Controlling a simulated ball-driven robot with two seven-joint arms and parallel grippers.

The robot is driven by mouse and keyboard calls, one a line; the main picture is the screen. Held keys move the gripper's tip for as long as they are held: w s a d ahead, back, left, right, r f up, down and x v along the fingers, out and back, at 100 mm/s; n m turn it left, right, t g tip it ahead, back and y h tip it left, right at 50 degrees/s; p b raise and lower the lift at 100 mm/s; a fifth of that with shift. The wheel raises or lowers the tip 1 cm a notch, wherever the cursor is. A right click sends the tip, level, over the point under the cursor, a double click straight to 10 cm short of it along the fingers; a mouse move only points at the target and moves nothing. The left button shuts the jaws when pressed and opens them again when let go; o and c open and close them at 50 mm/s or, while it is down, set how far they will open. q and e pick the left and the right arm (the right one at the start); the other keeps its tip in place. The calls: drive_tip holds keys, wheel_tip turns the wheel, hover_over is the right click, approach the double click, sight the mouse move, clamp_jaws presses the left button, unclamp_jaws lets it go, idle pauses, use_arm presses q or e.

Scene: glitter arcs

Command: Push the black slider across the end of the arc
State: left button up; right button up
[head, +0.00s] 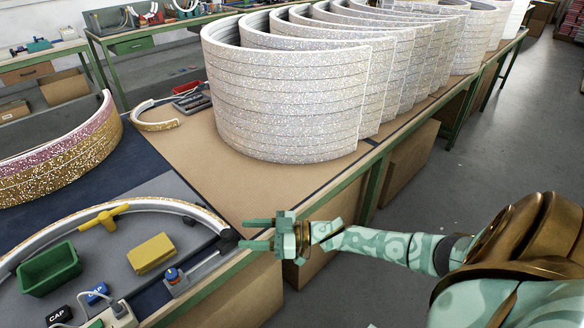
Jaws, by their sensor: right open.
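The white arc (150,205) lies curved on the grey bench panel at the left, and its right end comes near the bench's front edge. A small black piece that looks like the slider (228,239) sits at that right end. My right gripper (243,234) is open, its two green fingers pointing left toward the black slider. The fingertips are right beside it; whether they touch it I cannot tell. Nothing shows between the fingers. My left gripper is out of view.
On the panel are a green bin (48,268), a yellow block (151,253), a yellow handle (104,216) by the arc and a blue-topped knob (172,275). Large glittering arcs (280,110) stand behind. The floor at the right is open.

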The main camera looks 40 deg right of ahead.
drive_tip(key=v, duration=1)
drive_tip(key=shift+d+p, duration=0.25)
drive_tip(key=shift+p, duration=0.05)
drive_tip(key=shift+s, duration=0.1)
drive_tip(key=s+d+f+m+h, duration=0.1)
drive_tip(key=d+f+h, duration=0.4)
drive_tip(key=f, duration=0.3)
drive_tip(key=s+d+f+h, duration=0.1)
drive_tip(key=d+f+h, duration=0.45)
drive_tip(key=f, duration=0.35)
drive_tip(key=s+f+m+g+h, duration=0.2)
drive_tip(key=s+f+g+h, duration=0.2)
drive_tip(key=s+f, duration=0.7)
drive_tip(key=s+a+f+m+g, duration=0.1)
drive_tip(key=s+a+f+g, duration=0.3)
drive_tip(key=s, duration=0.5)
drive_tip(key=s+a+f+g, duration=0.2)
drive_tip(key=s+a+f, duration=0.25)
drive_tip(key=s, duration=0.45)
drive_tip(key=s+a+f+m+g+y, duration=0.1)
drive_tip(key=s+a+f+g, duration=0.1)
drive_tip(key=s+a, duration=0.9)
drive_tip(key=shift+s+f+m, duration=0.2)
drive_tip(key=shift+m, duration=0.1)
